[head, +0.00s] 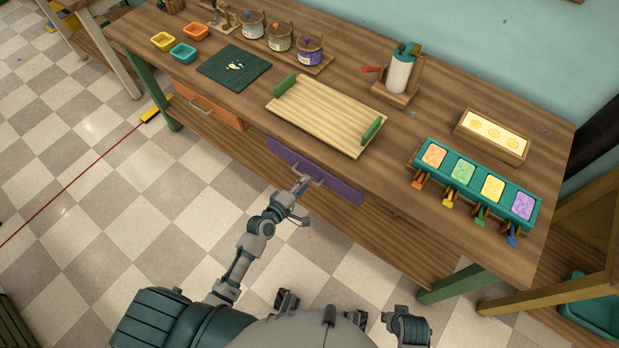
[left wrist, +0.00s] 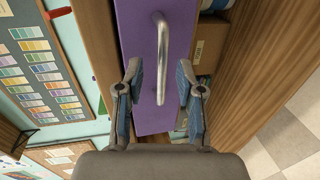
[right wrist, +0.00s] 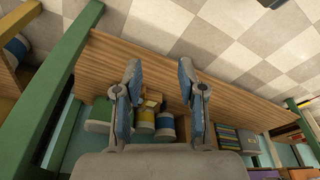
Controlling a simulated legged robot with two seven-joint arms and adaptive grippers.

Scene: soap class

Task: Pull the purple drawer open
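The purple drawer (head: 341,188) is set in the front of the wooden table, and its front looks about flush with the table edge. Its metal bar handle (head: 311,181) also shows in the left wrist view (left wrist: 162,50). My left gripper (head: 299,188) is at the handle. In the left wrist view the left gripper (left wrist: 159,85) is open, with one finger on each side of the handle's lower part; neither finger visibly touches it. In the right wrist view my right gripper (right wrist: 160,85) is open and empty, facing the table's underside shelf.
An orange drawer (head: 208,107) is left of the purple one. On the table are a wooden tray (head: 322,117) with green handles, a teal soap mould rack (head: 463,191), jars (head: 280,37) and a dark green mat (head: 234,67).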

